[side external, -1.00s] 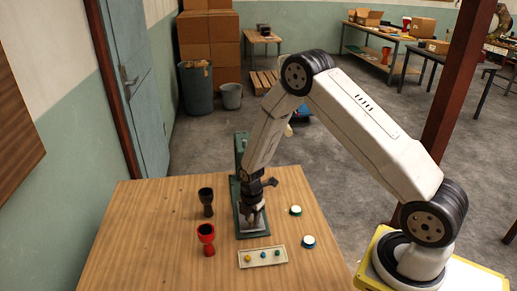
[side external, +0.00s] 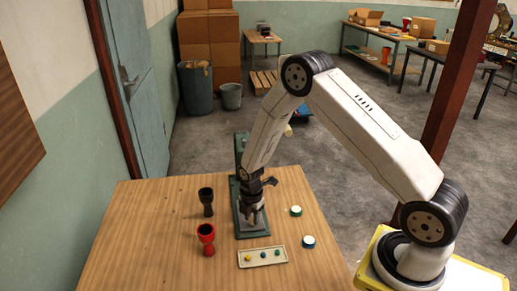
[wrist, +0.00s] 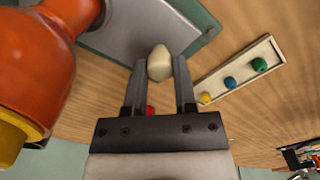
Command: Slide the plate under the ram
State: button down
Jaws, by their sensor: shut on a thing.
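The plate (wrist: 130,22) is a flat grey sheet with a pale egg-shaped knob (wrist: 159,64). My gripper (wrist: 159,75) is shut on this knob, one finger on each side. The plate lies on the green base of the press (side external: 246,234); a green edge shows beside it in the wrist view. The press's green column (side external: 240,147) stands behind my gripper in the side view. My arm hides much of the press there, and I cannot make out the ram clearly. A large orange-red rounded part with a yellow end (wrist: 40,65) fills the left of the wrist view.
A black goblet drum (side external: 206,201) and a red goblet drum (side external: 206,239) stand left of the press. A shallow tray (side external: 243,263) with yellow, blue and green knobs lies in front. Two white-topped discs, green-rimmed (side external: 295,211) and blue-rimmed (side external: 308,242), lie to the right.

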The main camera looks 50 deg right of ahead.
jog(key=w+d, duration=0.6)
jog(key=w, duration=0.1)
jog(key=shift+d+r, duration=0.1)
jog(key=shift+d, duration=0.3)
jog(key=shift+c, duration=2.1)
grip_release()
jog(key=shift+s, duration=0.1)
jog(key=shift+r, duration=3.85)
jog(key=shift+r, duration=0.1)
jog(key=shift+r, duration=2.9)
jog(key=shift+a+r, duration=0.1)
